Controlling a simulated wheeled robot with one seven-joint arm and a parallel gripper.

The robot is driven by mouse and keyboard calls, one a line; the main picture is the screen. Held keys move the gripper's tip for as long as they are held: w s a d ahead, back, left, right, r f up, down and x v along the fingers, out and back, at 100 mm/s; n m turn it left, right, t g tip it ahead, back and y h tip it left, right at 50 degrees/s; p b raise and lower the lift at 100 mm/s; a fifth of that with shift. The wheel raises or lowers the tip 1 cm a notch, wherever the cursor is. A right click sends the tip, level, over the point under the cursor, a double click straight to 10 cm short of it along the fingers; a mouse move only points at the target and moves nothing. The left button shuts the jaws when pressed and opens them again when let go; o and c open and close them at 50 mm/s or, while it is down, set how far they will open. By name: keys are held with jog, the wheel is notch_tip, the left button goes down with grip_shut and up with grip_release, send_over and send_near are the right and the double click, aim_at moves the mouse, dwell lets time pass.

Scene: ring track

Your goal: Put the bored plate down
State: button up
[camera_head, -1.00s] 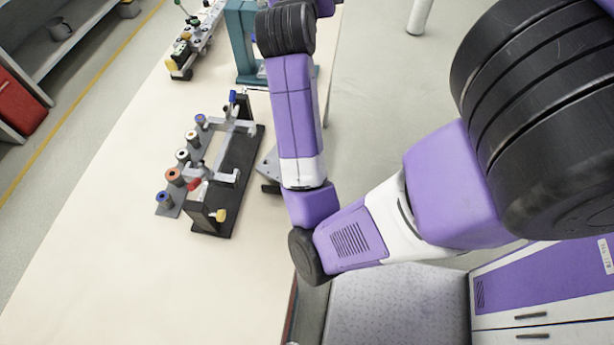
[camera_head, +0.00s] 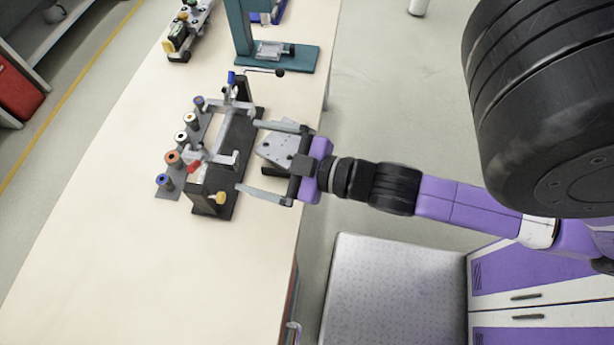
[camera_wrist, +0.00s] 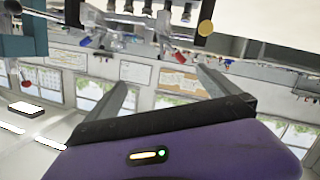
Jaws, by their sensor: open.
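The bored plate (camera_head: 279,153) is a grey metal plate with small dark holes. It shows in the head view near the table's right edge, just right of the black fixture. My gripper (camera_head: 246,156) is open, and its two long grey fingers appear on either side of the plate, pointing left toward the fixture. The plate's right part is hidden behind the gripper body, and I cannot tell its exact height relative to the fingers. In the wrist view my open fingers (camera_wrist: 168,82) have nothing between them, and I cannot make out the plate.
The black fixture (camera_head: 240,145) with grey clamps stands left of the plate, beside a row of spools (camera_head: 172,158). A teal press (camera_head: 300,58) stands behind. The table (camera_head: 190,270) is clear in front and to the left.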

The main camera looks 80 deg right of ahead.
jog(key=s+a+m+y, duration=0.2)
jog(key=s+a, duration=0.8)
jog(key=s, duration=0.1)
jog(key=shift+a+f+m+g, duration=0.2)
jog(key=shift+a+m+g, duration=0.1)
jog(key=shift+m+g, duration=0.1)
dwell(0.4)
